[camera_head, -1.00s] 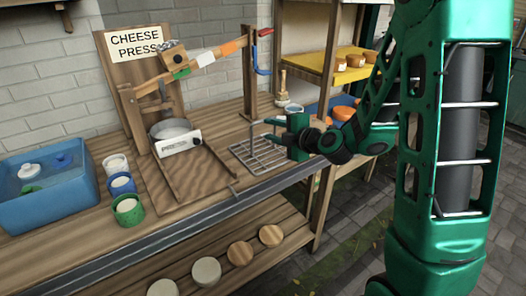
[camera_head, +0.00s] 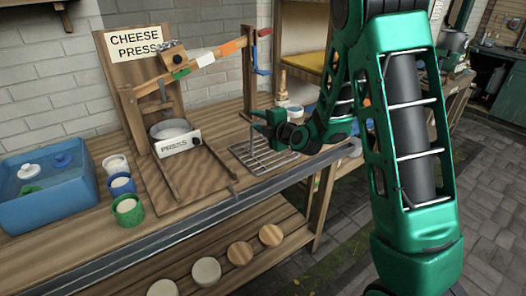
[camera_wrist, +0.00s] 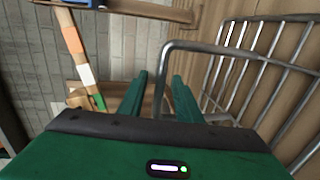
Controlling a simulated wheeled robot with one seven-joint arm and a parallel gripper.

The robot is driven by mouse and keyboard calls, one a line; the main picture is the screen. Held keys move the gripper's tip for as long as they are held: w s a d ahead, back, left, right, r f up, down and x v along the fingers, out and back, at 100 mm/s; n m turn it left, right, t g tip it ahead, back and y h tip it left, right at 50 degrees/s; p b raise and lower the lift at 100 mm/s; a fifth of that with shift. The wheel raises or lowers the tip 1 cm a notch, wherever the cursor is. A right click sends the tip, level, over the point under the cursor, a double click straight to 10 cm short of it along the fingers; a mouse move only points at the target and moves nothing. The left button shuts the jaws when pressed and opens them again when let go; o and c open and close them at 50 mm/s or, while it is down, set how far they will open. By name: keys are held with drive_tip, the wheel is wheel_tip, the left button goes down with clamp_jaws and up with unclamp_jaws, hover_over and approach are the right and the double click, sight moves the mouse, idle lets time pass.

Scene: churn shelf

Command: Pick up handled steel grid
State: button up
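The handled steel grid (camera_head: 262,158) is a wire rack lying on the wooden bench top, right of the cheese press. Its upright handle (camera_head: 251,128) rises at the left side. My gripper (camera_head: 256,124) is just above the grid, by the handle. In the wrist view, my gripper (camera_wrist: 160,82) has its two green fingers apart. A bent part of the handle (camera_wrist: 205,48) runs down between them, with a gap visible on each side. The grid's bars (camera_wrist: 262,55) fill the right of that view. The head view shows my gripper side-on, and it partly covers the grid.
Small cups (camera_head: 121,183) and a blue tub (camera_head: 50,182) are further left. A lower shelf (camera_head: 205,245) holds round discs.

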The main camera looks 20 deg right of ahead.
drive_tip(key=shift+x, duration=0.9)
clamp_jaws()
idle(0.8)
